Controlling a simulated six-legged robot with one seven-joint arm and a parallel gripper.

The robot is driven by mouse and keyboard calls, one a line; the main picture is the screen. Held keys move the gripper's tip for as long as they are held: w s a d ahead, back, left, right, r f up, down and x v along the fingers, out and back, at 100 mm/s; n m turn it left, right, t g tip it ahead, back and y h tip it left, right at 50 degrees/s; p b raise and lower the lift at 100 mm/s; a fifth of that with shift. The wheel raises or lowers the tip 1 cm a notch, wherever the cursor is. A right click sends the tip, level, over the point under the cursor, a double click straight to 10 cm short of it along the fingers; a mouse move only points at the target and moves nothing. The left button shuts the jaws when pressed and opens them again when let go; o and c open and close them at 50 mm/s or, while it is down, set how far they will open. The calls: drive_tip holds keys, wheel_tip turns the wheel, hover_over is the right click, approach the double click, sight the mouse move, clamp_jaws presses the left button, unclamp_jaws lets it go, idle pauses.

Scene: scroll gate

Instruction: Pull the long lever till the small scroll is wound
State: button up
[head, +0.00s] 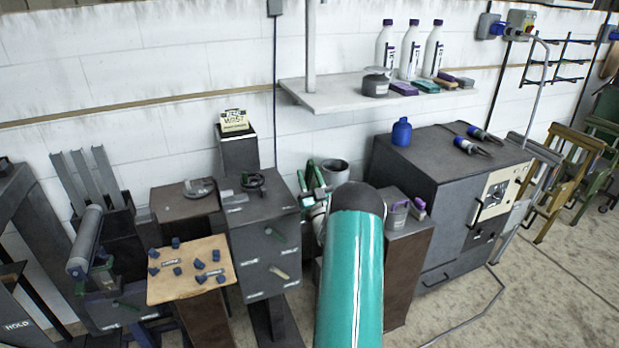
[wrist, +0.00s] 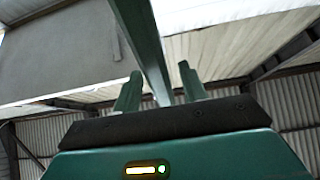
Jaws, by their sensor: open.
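My gripper (head: 312,178) shows in the head view behind my teal arm, with green fingers pointing up, apart and empty. In the wrist view my gripper (wrist: 160,92) faces the roof, and a long green bar rises between or behind its fingers; I cannot tell what it is. A dark cabinet (head: 240,232) left of my gripper has a green handle (head: 274,233) and a pale handle (head: 279,272) on its front, beside small labels. A grey roller (head: 85,240), perhaps the scroll, stands tilted at the left. A green handle (head: 128,306) lies below it. I cannot tell which is the long lever.
A wooden board (head: 190,285) with several dark blue knobs is left of the cabinet. A wall shelf (head: 345,95) holds bottles and small blocks. A large dark cabinet (head: 430,200) with a blue bottle (head: 401,132) stands right. Floor is free at the lower right.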

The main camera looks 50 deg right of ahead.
drive_tip(key=shift+s, duration=0.1)
drive_tip(key=v, duration=1.3)
drive_tip(key=shift+s+a+f, duration=0.15)
drive_tip(key=shift+s+f, duration=0.1)
idle(1.1)
